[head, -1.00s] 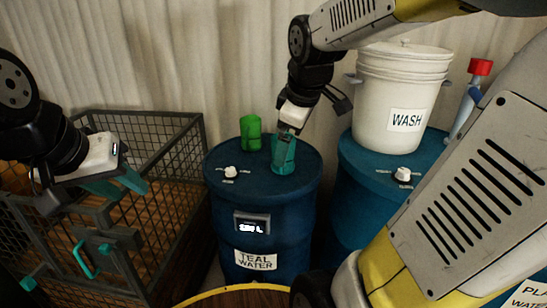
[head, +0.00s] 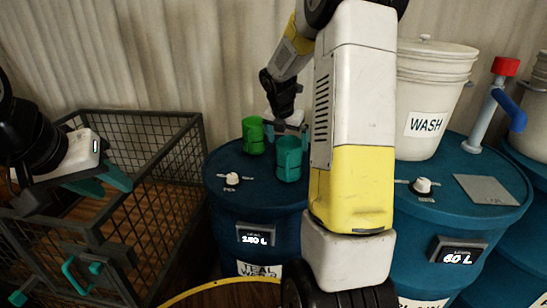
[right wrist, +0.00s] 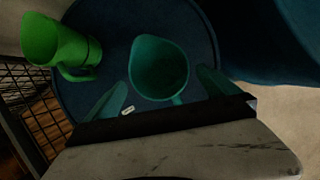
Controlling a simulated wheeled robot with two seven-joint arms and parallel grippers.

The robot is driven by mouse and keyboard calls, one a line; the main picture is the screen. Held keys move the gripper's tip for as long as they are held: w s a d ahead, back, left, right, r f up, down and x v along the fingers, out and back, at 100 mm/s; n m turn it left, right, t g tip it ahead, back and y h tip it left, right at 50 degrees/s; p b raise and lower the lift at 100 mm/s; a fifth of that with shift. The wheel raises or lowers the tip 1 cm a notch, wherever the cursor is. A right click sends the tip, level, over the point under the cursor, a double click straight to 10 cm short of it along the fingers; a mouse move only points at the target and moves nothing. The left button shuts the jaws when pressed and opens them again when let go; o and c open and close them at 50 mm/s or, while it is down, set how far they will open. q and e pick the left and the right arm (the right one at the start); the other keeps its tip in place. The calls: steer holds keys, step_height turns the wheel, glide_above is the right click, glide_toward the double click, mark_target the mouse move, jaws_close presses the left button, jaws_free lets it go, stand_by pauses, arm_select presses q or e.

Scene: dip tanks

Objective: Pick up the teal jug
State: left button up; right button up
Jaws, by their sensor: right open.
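The teal jug (head: 288,160) stands upright on top of the teal water drum (head: 215,172). In the right wrist view the jug (right wrist: 160,68) shows from above, with its handle toward my right gripper (right wrist: 163,98). My right gripper (head: 288,127) is open, behind the jug in the head view. Its two fingers lie to either side of the jug's handle end, apart from it, with nothing held. My left gripper (head: 112,180) is over the mesh cage at the left, with its fingers apart and nothing visible between them.
A green jug (head: 253,136) stands just left of the teal jug; it also shows in the right wrist view (right wrist: 62,45). A white knob (head: 232,177) is on the drum top. A mesh cage (head: 150,121) stands left. The white WASH bucket (head: 428,95) sits on another drum to the right.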

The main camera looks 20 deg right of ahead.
mark_target(288, 145)
steer(key=x, duration=0.3)
steer(key=shift+w+f, duration=0.1)
steer(key=shift+f, duration=0.05)
steer(key=shift+c, duration=0.4)
steer(key=c, duration=1.8)
steer(key=shift+c, duration=0.6)
